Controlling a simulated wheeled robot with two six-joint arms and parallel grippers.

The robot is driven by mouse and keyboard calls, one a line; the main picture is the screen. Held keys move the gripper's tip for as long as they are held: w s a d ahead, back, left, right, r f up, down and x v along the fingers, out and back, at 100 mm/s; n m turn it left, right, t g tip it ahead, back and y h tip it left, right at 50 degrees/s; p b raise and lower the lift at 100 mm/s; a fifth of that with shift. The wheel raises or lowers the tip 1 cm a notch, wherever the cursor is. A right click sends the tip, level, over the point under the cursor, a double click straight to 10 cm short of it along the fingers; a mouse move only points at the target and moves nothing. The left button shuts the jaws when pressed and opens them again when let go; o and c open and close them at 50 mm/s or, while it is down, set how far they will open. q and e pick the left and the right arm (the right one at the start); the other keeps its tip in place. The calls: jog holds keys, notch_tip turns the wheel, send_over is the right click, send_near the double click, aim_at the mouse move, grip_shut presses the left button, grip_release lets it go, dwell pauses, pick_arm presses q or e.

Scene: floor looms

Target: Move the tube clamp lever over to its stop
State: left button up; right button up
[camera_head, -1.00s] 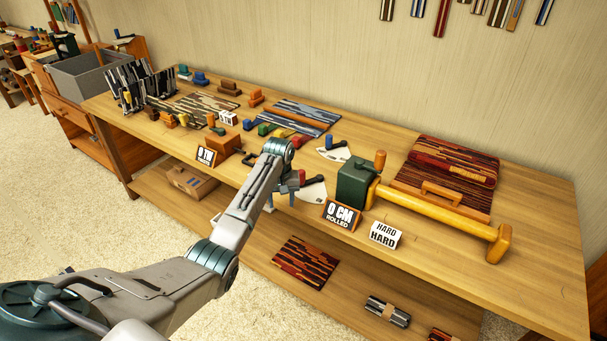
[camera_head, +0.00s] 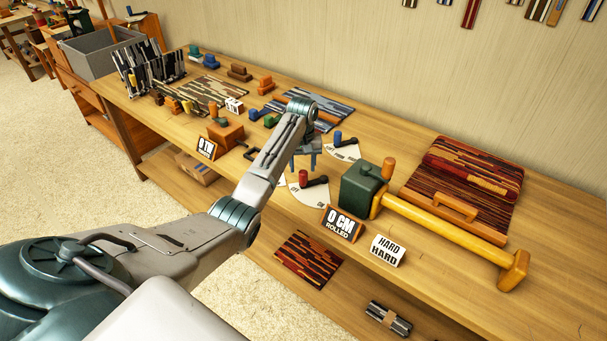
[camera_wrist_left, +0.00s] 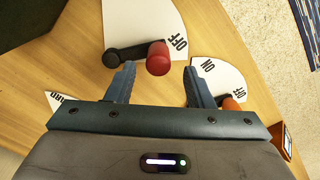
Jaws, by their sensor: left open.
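A lever with a red knob (camera_head: 303,177) and a black arm lies over a white fan-shaped plate on the bench. In the left wrist view the red knob (camera_wrist_left: 158,60) shows beside the word OFF. A similar lever with a blue knob (camera_head: 338,137) stands on another white plate farther back. I cannot tell which lever is the tube clamp's. My left gripper (camera_head: 307,160) is open above the bench near the red knob. In the wrist view the left fingertips (camera_wrist_left: 160,82) stand apart, with the red knob just beyond the gap between them. My right gripper is out of view.
A dark green block (camera_head: 362,188) with a long yellow bar (camera_head: 440,228) stands to the right, behind the "0 CM" sign (camera_head: 342,223). In the wrist view an orange knob (camera_wrist_left: 230,103) is by a plate marked ON, near the right finger.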

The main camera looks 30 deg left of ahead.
aim_at(303, 172)
pick_arm(q)
notch_tip(303, 172, down, 3)
jog(key=shift+w+f, duration=0.1)
jog(key=shift+f, duration=0.1)
jog(key=shift+w+f+p, duration=0.1)
jog(key=shift+f+p, duration=0.2)
jog(key=shift+f, duration=0.8)
jog(key=shift+c, duration=1.3)
grip_shut()
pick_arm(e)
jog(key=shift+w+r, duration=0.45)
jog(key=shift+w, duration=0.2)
